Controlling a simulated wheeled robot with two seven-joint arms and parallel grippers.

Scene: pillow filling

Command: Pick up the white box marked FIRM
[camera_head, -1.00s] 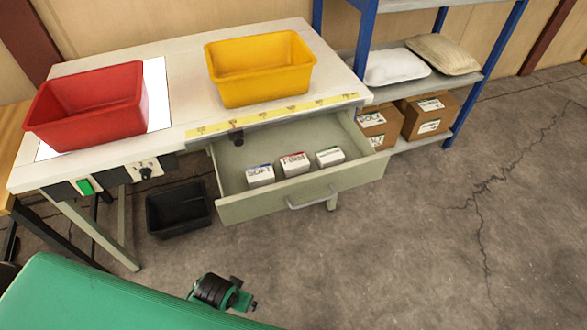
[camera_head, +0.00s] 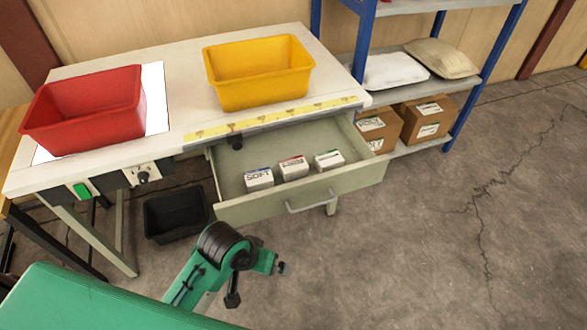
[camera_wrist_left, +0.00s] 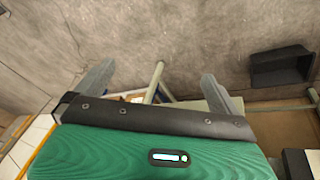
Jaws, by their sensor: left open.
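Three white boxes stand in a row in the open drawer (camera_head: 345,193) in the head view. The left box (camera_head: 259,180) has a blue mark and reads SOFT. The middle box (camera_head: 293,169) has a red mark and the right box (camera_head: 329,160) a green mark. Their lettering is too small to read surely, so I cannot tell which is FIRM. My left gripper (camera_wrist_left: 157,70) shows in the left wrist view with its two fingers wide apart and nothing between them. A green and black arm part of mine is in front of the drawer, apart from the boxes. My right gripper is not in view.
A red bin (camera_head: 88,112) and a yellow bin (camera_head: 259,75) stand on the table (camera_head: 175,75). A black bin (camera_head: 177,215) is on the floor below. A blue-post shelf at right holds pillows (camera_head: 395,70) and cartons (camera_head: 427,119). The floor at right is clear.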

